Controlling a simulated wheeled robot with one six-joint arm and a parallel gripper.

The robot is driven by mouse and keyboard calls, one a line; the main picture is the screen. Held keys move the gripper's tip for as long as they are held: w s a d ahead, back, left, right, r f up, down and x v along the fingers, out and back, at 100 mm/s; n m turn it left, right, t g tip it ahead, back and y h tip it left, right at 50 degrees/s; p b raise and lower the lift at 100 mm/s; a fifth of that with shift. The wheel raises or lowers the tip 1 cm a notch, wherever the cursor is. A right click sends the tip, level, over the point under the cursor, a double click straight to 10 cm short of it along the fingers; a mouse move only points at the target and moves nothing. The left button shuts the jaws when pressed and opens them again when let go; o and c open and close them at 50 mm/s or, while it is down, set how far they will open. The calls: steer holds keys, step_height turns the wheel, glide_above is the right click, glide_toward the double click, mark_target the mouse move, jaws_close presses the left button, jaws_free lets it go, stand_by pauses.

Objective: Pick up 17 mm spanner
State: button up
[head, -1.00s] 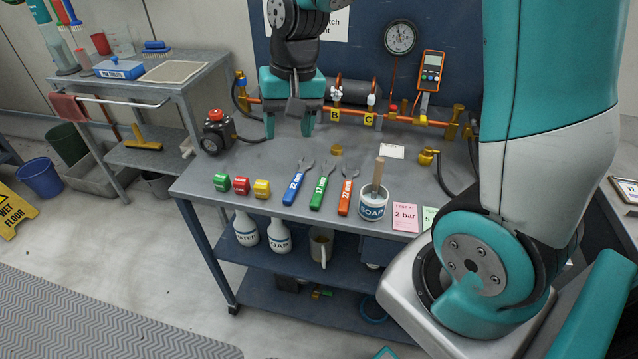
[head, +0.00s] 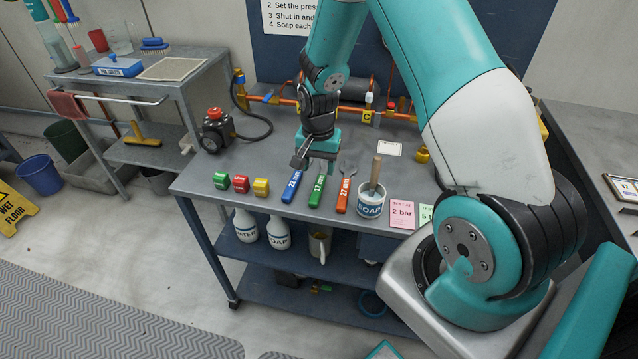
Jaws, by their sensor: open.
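Three spanners lie side by side on the grey bench: one with a blue handle (head: 292,186), one with a green handle (head: 317,191) and one with a red-orange handle (head: 344,196). The blue one reads 22. The numbers on the green and red-orange handles are too small to tell apart surely, so I cannot say which is the 17 mm spanner. My gripper (head: 316,163) is open and empty, pointing down over the head ends of the blue and green spanners. It hides those heads; the red-orange spanner's head shows. Its height above the bench is unclear.
Behind runs a copper pipe with valves; a black device with a red knob (head: 215,116) stands back left.

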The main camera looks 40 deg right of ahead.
mark_target(320, 182)
steer(key=shift+s+f+p, duration=0.15)
steer(key=shift+f+p, duration=0.5)
steer(key=shift+f, duration=2.05)
steer(key=shift+d, duration=0.1)
jaws_close()
steer(key=shift+r, duration=0.1)
